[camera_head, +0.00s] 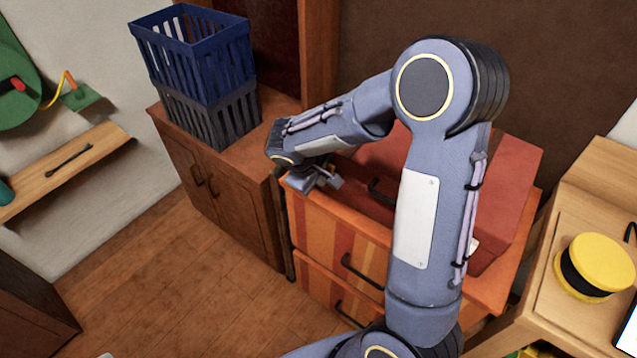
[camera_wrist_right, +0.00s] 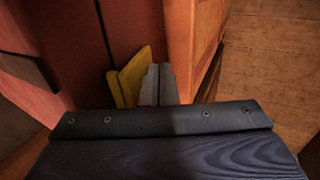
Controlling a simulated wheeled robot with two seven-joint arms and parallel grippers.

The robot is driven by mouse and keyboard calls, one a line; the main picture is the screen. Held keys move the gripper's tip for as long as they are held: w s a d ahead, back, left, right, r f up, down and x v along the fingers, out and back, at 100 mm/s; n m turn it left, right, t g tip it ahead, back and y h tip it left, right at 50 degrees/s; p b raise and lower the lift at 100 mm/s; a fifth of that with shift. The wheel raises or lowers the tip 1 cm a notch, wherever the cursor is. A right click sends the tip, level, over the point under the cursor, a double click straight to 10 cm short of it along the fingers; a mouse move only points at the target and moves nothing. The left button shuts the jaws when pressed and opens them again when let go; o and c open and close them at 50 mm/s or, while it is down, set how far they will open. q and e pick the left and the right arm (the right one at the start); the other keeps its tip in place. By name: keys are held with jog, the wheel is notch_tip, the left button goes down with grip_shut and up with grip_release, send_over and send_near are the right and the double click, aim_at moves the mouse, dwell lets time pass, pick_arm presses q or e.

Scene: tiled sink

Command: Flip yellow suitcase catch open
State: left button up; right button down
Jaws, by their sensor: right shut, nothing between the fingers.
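The red suitcase (camera_head: 512,168) lies on top of the orange striped chest of drawers, partly hidden behind my right arm. It fills the left of the right wrist view (camera_wrist_right: 135,28), where a dark seam runs along its side. The yellow catch (camera_wrist_right: 131,77) sits on that side and shows as two angled yellow pieces; how far it is open I cannot tell. In the head view I cannot make the catch out. My right gripper (camera_head: 325,180) is at the chest's left front edge. Its fingers (camera_wrist_right: 158,84) are shut and empty, right beside the catch; contact is unclear. My left gripper is out of view.
The orange chest (camera_head: 315,229) has dark drawer handles. A brown cabinet (camera_head: 222,195) beside it carries stacked blue and grey crates (camera_head: 195,55). A wooden stand at right holds a yellow-and-black round object (camera_head: 597,265). The wooden floor (camera_head: 170,285) in front is clear.

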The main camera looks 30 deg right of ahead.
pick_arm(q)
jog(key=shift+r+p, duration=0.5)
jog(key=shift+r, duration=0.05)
pick_arm(e)
jog(key=shift+r, duration=1)
jog(key=shift+d, duration=0.1)
